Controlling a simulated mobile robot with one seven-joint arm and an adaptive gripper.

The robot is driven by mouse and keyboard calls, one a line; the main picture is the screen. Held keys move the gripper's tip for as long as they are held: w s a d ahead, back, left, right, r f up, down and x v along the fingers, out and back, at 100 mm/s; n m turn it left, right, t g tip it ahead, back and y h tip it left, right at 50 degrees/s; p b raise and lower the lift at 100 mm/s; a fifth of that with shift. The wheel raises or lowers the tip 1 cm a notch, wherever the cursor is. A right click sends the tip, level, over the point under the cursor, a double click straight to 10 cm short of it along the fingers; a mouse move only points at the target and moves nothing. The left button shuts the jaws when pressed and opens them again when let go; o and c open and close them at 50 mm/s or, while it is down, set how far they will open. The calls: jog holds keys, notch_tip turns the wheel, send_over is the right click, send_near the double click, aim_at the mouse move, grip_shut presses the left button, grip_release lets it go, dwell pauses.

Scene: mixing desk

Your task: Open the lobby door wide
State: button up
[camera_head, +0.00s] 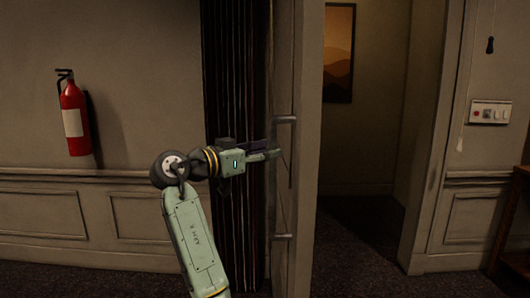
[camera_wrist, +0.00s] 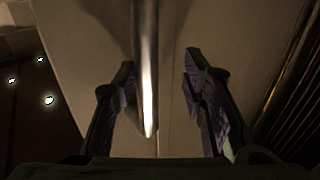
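The lobby door (camera_head: 309,130) stands ajar and is seen nearly edge-on in the head view, with a doorway open to its right. A long metal pull handle (camera_head: 285,119) is mounted on its face; its middle is hard to make out there. In the wrist view the handle (camera_wrist: 147,70) is a bright bar between my fingers, closer to the left one. My gripper (camera_head: 273,153) reaches to the door face at handle height. Its two fingers (camera_wrist: 160,65) are apart, with a gap visible right of the bar. The door panel (camera_wrist: 215,25) fills the background.
A dark curtain (camera_head: 232,70) hangs directly left of the door. A red fire extinguisher (camera_head: 73,118) is on the left wall. A switch panel (camera_head: 490,112) and a wooden table (camera_head: 515,225) are at right. Carpet (camera_head: 355,255) in the doorway is clear.

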jog(key=v, duration=1.2)
